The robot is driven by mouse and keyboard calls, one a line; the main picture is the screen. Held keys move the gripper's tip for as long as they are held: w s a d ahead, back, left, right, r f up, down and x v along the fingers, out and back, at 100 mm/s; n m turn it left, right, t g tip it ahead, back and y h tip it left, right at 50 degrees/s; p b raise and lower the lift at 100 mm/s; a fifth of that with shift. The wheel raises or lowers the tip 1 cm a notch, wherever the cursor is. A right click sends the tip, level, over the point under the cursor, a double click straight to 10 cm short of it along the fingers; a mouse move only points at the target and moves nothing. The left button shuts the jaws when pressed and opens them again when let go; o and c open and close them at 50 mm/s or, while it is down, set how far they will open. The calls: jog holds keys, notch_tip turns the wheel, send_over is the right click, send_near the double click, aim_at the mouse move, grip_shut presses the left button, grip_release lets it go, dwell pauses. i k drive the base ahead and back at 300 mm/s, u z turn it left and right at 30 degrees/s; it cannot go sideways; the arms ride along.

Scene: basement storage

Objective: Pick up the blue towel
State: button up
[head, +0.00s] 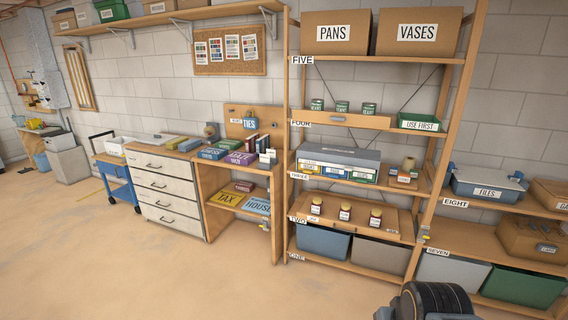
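I cannot make out a blue towel anywhere in the head view. Blue things that do show are a small cart (122,193) at the left, a bin (41,162) at the far left and a lidded box labelled TILES (480,188) on the right shelf. A dark rounded part of my own arm shows at the bottom right edge. My gripper's fingers are not in view.
A tall wooden rack (350,258) with numbered shelves holds boxes, jars and bins. Left of it stand a small shelf unit (238,211) and a white drawer cabinet (168,190). A lower rack (465,260) stands right. The floor (130,265) in front is clear.

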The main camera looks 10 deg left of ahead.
aim_at(188, 144)
jog(key=i, duration=1.35)
jog(key=u, duration=2.25)
jog(key=i, duration=2.15)
jog(key=z, duration=1.25)
